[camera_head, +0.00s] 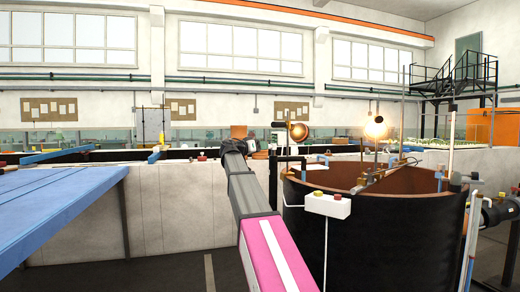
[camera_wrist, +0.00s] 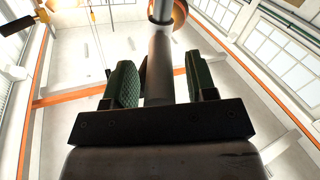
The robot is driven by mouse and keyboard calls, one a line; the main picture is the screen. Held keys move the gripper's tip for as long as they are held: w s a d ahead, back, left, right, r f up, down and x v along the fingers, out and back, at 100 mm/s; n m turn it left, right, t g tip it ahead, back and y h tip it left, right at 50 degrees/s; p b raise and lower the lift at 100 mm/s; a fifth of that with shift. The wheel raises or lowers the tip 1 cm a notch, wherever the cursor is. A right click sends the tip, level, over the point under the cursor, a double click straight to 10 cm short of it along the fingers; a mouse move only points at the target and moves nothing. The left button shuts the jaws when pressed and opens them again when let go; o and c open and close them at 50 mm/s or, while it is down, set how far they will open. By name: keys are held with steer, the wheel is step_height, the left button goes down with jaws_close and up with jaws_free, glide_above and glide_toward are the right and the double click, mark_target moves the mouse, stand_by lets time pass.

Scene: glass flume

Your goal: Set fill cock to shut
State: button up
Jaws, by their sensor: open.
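My gripper (camera_wrist: 162,78) shows in the wrist view with its two green-padded fingers apart. A dark round bar with a pale metal upper end (camera_wrist: 159,65) appears between the fingers, with gaps on both sides. It may be the fill cock's handle; I cannot tell for sure, nor how deep it sits between the pads. A copper-coloured round part (camera_wrist: 180,14) shows behind its top. In the head view, my arm reaches forward to the left edge of the dark tank, near a copper ball (camera_head: 299,132) and dark pipework. No clear cock position can be read.
A large dark round tank (camera_head: 375,235) stands at the right, with a white button box (camera_head: 327,205) on its near side. A blue surface (camera_head: 55,210) lies at the left. A pale wall (camera_head: 165,215) runs behind. A lit lamp (camera_head: 376,127) rises above the tank.

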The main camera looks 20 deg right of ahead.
jaws_close()
